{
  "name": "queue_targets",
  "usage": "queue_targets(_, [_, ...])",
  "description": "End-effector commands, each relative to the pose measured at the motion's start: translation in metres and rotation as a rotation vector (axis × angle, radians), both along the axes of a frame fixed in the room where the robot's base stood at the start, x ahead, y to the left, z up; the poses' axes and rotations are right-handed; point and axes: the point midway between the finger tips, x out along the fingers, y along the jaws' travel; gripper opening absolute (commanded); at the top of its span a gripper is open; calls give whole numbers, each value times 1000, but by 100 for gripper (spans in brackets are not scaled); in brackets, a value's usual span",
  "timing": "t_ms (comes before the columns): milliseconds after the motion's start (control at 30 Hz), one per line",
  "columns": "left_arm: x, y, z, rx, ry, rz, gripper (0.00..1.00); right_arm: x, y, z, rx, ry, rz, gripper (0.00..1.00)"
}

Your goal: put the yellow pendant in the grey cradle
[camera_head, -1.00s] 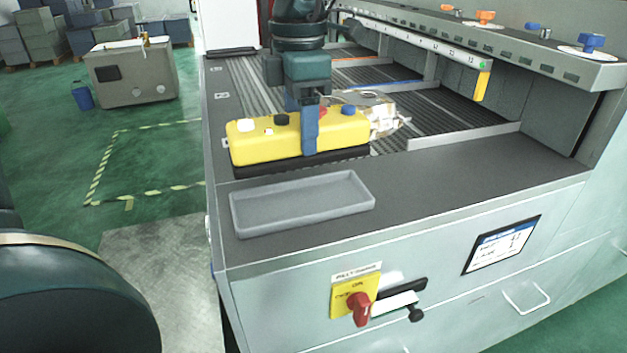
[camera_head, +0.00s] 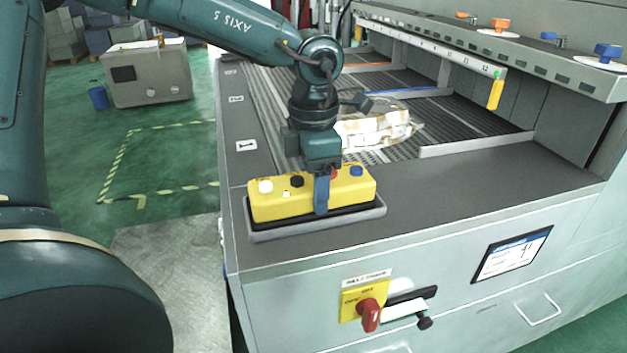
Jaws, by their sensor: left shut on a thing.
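The yellow pendant (camera_head: 349,191) is a long yellow box with white, black, red and blue knobs on top and a dark underside. My left gripper (camera_head: 321,196) comes down from above and is shut on the pendant near its middle. The pendant is over the grey cradle (camera_head: 262,236), a shallow tray on the dark ledge, and lines up with it lengthwise. Its lower edge appears within the cradle's rim; I cannot tell whether it rests on the floor of the cradle. My right gripper is not in view.
A wrapped, whitish casting (camera_head: 376,127) lies on the ribbed bed behind the pendant. A yellow hanging tab (camera_head: 495,94) is on the rail at right. A red rotary switch (camera_head: 369,313) is on the front panel. The ledge right of the cradle is clear.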

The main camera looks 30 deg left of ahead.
Motion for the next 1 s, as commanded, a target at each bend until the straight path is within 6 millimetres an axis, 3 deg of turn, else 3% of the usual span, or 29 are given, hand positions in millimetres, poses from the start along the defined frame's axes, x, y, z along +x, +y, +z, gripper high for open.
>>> queue_targets(300, [0,0,-1,1,1,0,83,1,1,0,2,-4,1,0])
queue_targets(633, [1,0,5,1,-2,0,83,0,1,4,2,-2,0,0])
queue_targets(767, [1,0,26,0,-6,2,83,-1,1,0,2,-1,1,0])
queue_targets(1000, [1,0,79,2,-6,1,83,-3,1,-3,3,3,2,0])
